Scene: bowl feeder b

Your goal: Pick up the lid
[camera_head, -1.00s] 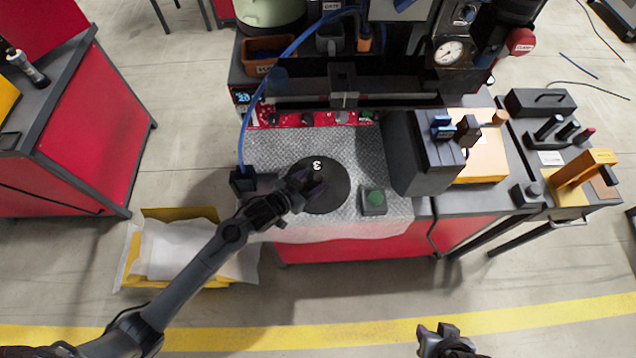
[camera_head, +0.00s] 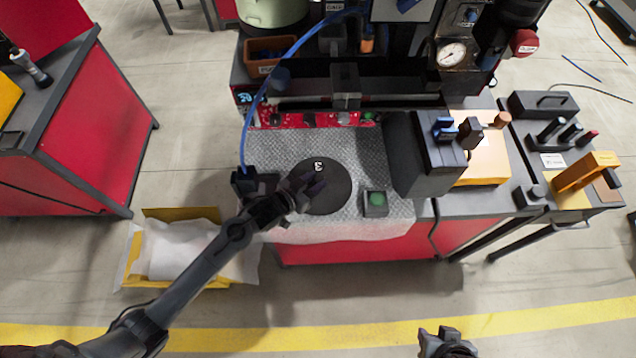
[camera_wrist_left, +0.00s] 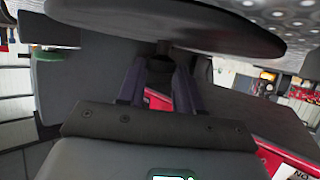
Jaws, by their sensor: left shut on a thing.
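The lid (camera_head: 334,187) is a flat black disc with a white 3 on it, over the grey textured mat in the head view. My left gripper (camera_head: 309,188) reaches in from the left over its left part and is shut on it. In the left wrist view the lid's dark disc (camera_wrist_left: 165,22) spans the top, and a short dark knob (camera_wrist_left: 163,47) meets it between the fingers. Whether the lid is clear of the mat cannot be told. My right gripper (camera_head: 447,342) is at the bottom edge, away from the bench, its jaws unclear.
A green button box (camera_head: 376,203) stands right of the lid on the mat (camera_head: 275,150). A grey block-like unit (camera_head: 425,160) stands further right. A blue hose (camera_head: 262,90) runs down left of the lid. A yellow crate (camera_head: 180,214) sits on the floor at left.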

